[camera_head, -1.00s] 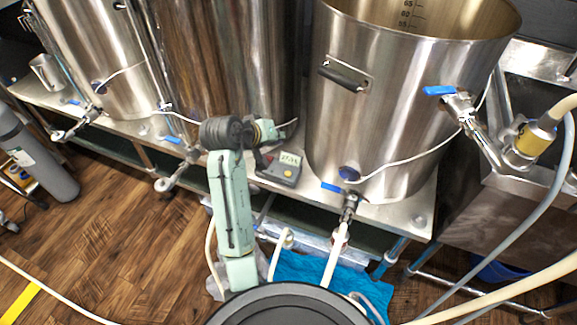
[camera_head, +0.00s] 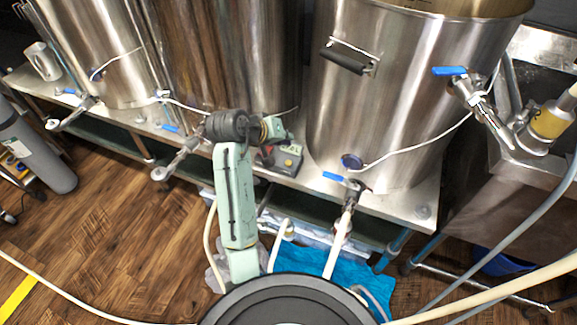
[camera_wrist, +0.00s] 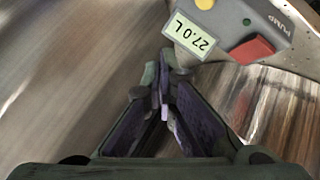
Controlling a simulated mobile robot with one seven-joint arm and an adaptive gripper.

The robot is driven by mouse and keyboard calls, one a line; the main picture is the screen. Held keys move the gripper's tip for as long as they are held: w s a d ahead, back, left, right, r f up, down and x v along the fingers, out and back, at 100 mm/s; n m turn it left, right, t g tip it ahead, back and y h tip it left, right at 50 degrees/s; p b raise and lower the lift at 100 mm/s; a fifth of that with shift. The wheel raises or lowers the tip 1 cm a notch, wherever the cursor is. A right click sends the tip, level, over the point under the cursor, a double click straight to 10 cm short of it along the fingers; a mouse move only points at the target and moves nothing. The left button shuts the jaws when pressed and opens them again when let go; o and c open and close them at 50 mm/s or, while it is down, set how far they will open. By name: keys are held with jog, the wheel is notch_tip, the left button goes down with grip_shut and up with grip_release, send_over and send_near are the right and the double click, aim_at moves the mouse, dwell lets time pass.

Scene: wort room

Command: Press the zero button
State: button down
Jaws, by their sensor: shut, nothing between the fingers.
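A grey control box (camera_head: 287,162) stands on the steel shelf, between two kettles. In the wrist view it shows at the top right, partly cut off, with a display (camera_wrist: 188,37) reading "27.0 L". It has a yellow button (camera_wrist: 205,4) at the top edge, a red rocker or button (camera_wrist: 252,49) and a small green dot near the word "PUMP". No zero label is readable. My gripper (camera_wrist: 165,72) is shut and empty, its fingertips just short of the display in the picture; I cannot tell whether they touch. In the head view my arm partly hides the box.
A large steel kettle (camera_head: 405,100) stands right of the box, with blue-handled valves (camera_head: 450,71) and a white cable. Another kettle (camera_head: 240,60) is behind my arm. Hoses (camera_head: 340,248) run below the steel shelf (camera_head: 400,205). Wood floor (camera_head: 120,215) is open at left.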

jog(key=b, duration=0.3)
send_over(286, 161)
notch_tip(286, 161, down, 4)
jog(key=shift+f, duration=0.15)
jog(key=shift+f+b, duration=0.45)
jog(key=shift+f, duration=0.45)
dwell(0.3)
jog(key=shift+f, duration=0.4)
jog(key=shift+f, duration=0.5)
dwell(0.5)
jog(key=shift+r, duration=0.1)
jog(key=shift+r+p, duration=0.8)
jog(key=shift+p, duration=0.15)
